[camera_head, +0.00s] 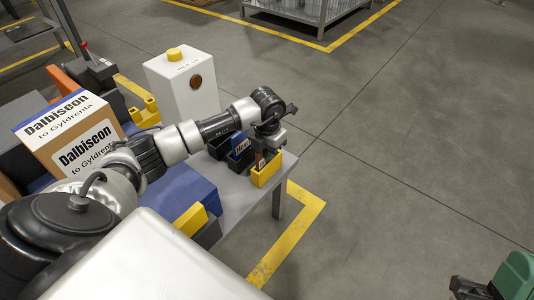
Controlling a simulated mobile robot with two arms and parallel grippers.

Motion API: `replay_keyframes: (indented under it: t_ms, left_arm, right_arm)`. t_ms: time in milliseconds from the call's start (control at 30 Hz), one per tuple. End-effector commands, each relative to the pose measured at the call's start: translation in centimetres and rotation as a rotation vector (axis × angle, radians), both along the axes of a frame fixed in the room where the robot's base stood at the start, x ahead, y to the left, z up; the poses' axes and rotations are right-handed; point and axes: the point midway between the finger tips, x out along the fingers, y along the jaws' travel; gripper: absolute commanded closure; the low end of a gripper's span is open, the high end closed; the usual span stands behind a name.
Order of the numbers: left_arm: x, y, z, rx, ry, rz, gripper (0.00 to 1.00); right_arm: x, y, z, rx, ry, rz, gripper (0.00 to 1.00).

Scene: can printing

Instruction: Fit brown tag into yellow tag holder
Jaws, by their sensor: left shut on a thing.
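The yellow tag holder (267,172) is a small open-topped box at the right end of the grey table. My left gripper (268,152) points down just over it and is shut on a small tag, which looks brown (260,162). The tag is at the holder's opening. It is small and partly hidden by the fingers, so I cannot tell whether it is inside or just above.
Dark and blue holders (239,155) stand beside the yellow one. A blue box (182,190) lies on the grey table (236,196). A white box with a yellow button (184,82) stands behind, and a labelled carton (68,132) is at left. Floor to the right is clear.

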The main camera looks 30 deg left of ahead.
Motion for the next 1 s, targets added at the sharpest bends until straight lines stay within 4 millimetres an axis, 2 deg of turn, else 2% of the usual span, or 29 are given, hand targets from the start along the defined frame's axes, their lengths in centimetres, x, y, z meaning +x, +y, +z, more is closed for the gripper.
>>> replay_keyframes:
  t_ms: [400, 433, 600, 900, 1000]
  left_arm:
    - [0.01, -0.01, -0.43, 0.0, 0.0, 0.0, 1.0]
    - [0.0, -0.01, -0.45, 0.0, 0.0, 0.0, 0.88]
    - [-0.01, -0.01, -0.4, 0.0, 0.0, 0.0, 0.64]
    - [0.0, 0.0, -0.25, 0.0, 0.0, 0.0, 0.64]
    - [0.03, 0.01, 0.32, 0.0, -0.001, 0.0, 0.64]
  right_arm:
    - [-0.5, -0.08, 0.21, 0.013, -0.041, 0.002, 1.0]
    - [-0.57, -0.09, 0.28, 0.014, -0.047, 0.002, 1.0]
    - [-0.53, -0.08, 0.29, 0.014, -0.044, 0.002, 1.0]
    - [-0.49, -0.07, 0.36, 0.013, -0.041, 0.003, 1.0]
    - [0.09, 0.01, 0.13, -0.002, 0.007, -0.001, 1.0]
